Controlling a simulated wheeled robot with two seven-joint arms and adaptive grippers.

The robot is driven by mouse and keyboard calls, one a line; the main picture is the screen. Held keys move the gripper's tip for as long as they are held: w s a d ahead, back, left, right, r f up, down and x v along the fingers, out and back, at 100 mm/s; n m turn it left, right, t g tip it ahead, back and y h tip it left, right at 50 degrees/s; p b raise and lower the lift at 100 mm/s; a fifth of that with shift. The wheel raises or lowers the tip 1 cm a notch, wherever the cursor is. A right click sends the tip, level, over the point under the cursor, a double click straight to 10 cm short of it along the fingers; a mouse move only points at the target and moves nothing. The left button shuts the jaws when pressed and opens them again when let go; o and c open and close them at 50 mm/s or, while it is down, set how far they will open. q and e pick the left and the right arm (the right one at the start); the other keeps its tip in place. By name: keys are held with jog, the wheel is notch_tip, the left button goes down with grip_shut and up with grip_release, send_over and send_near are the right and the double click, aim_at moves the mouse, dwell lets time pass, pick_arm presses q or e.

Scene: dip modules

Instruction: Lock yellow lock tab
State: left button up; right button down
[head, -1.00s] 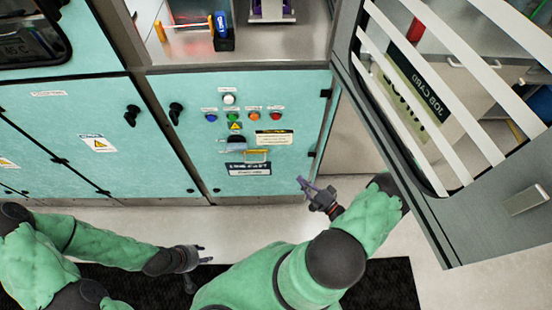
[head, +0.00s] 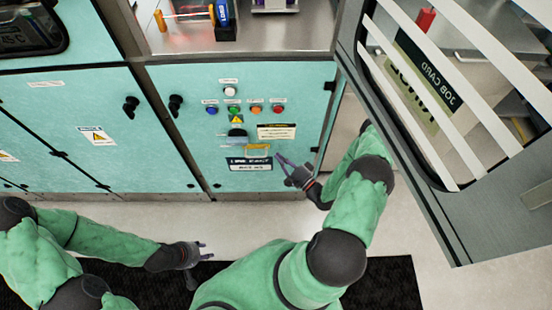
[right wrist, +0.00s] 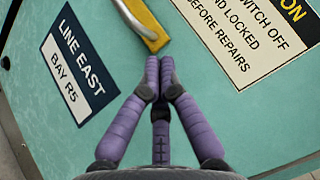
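The yellow lock tab (head: 257,147) is on the teal cabinet panel, below a dark rotary handle (head: 237,133). In the right wrist view its yellow bar (right wrist: 151,24) runs aslant at the top. My right gripper (head: 281,160) is in front of the panel, just right of and below the tab. In the right wrist view its purple fingertips (right wrist: 160,72) are together with nothing between them, a little short of the tab's lower end. My left gripper (head: 207,251) hangs low, away from the panel, with its fingers spread and empty.
An open slatted door (head: 440,205) stands on the right, close to my right arm.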

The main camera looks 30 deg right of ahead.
pick_arm(q)
jog(key=shift+f, duration=0.2)
pick_arm(e)
jog(key=shift+w+a+r, duration=0.25)
jog(key=shift+w+a, duration=0.25)
jog(key=shift+a, duration=0.3)
jog(key=w+a, duration=0.2)
jog(key=a, duration=0.1)
jog(key=shift+s+f, duration=0.1)
